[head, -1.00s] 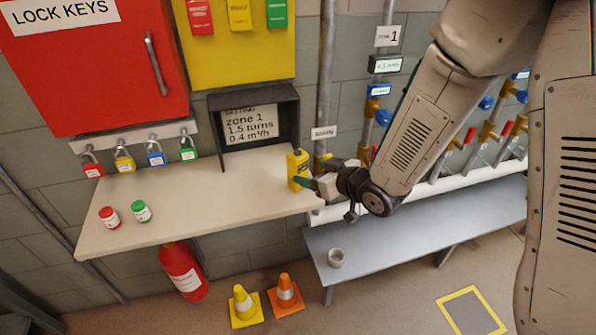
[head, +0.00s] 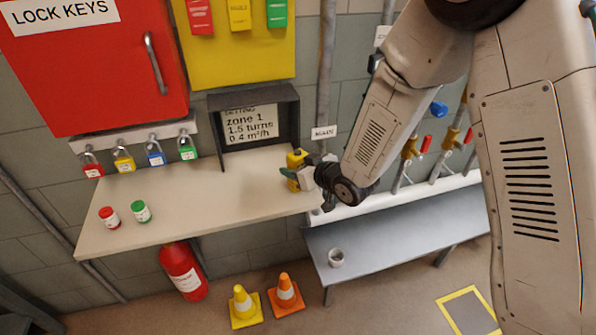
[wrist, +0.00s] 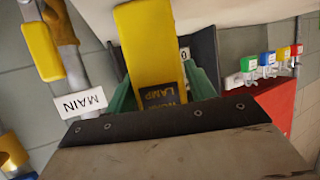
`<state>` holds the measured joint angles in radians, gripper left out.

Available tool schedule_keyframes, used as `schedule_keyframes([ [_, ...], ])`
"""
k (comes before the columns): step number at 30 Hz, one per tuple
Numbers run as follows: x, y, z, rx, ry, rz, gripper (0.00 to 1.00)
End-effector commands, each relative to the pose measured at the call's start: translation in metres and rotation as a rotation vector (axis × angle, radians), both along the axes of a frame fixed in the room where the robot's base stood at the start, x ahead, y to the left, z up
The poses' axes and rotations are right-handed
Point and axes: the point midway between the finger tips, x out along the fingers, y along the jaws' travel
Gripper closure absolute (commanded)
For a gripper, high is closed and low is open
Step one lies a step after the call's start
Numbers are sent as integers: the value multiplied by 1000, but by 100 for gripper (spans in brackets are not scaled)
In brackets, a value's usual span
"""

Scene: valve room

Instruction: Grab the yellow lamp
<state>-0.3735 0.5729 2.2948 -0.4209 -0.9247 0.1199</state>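The yellow lamp (head: 295,158) stands upright at the right end of the beige shelf, partly hidden by my gripper (head: 296,174). In the wrist view the lamp (wrist: 148,42) appears upside down, with a dark "WORK LAMP" label facing me. My gripper (wrist: 160,78) has its green fingers on either side of the lamp's label end. The fingers look spread, with the lamp between them. Whether either finger touches the lamp is hard to tell.
The beige shelf (head: 215,196) also bears a red jar (head: 109,217), a green jar (head: 141,211) and a dark framed sign (head: 250,123). Padlocks hang behind. A "MAIN" pipe (head: 325,80) stands near the lamp. A grey bench (head: 400,235) with a cup (head: 335,257) is lower right.

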Motion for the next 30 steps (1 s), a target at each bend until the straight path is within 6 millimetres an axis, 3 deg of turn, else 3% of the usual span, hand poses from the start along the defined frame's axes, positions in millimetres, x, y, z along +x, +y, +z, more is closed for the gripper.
schedule_keyframes([
  [1, 0, 0, 0, 0, 0, 0, 60],
  [3, 0, 0, 0, 0, 0, 0, 79],
  [6, 0, 0, 0, 1, -1, 0, 88],
  [16, 0, 0, 4, 1, -1, 0, 88],
  [30, -5, 2, 37, 0, 0, 6, 88],
])
